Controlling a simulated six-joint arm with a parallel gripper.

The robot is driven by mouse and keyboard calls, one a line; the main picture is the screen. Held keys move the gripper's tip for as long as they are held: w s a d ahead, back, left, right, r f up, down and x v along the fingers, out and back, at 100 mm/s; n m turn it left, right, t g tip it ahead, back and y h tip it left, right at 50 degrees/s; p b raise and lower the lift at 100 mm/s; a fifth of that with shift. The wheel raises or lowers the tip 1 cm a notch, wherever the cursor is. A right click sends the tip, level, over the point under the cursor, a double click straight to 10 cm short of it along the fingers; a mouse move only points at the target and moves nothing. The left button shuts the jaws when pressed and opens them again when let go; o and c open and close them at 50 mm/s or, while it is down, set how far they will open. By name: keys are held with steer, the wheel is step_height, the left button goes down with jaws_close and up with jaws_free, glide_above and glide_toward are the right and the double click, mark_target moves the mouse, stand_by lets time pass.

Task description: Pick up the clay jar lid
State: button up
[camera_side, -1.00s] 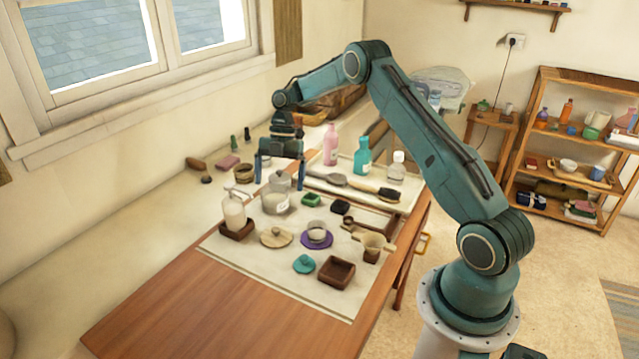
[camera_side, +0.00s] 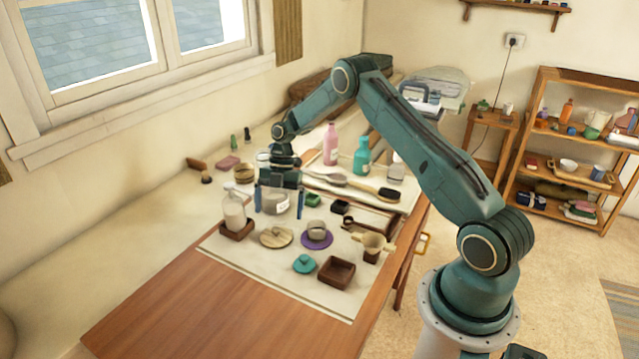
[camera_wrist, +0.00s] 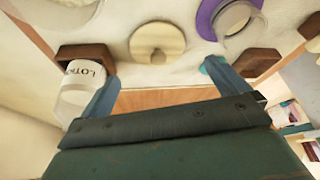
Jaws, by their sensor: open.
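A tan round lid (camera_side: 276,237) with a small knob lies flat on the pale mat; it looks like the clay jar lid. It also shows in the wrist view (camera_wrist: 157,42), top centre, beyond my fingertips. My gripper (camera_side: 279,203) is open, pointing down over a glass jar (camera_side: 274,206), farther back than the tan lid. The gripper partly hides the jar and its top. In the wrist view my two fingers (camera_wrist: 162,78) are spread, with nothing seen held between them. A teal lid (camera_side: 304,264) with a knob lies nearer the front.
A lotion bottle (camera_side: 234,212) in a brown tray stands left of the tan lid. A cup (camera_side: 317,230) on a purple coaster is to its right. The front wooden tabletop (camera_side: 190,305) is clear.

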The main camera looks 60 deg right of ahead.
mark_target(276, 229)
steer(key=shift+x, duration=0.75)
steer(key=shift+x, duration=2.6)
steer(key=shift+w+a, duration=0.1)
steer(key=shift+w, duration=0.05)
steer(key=c, duration=0.9)
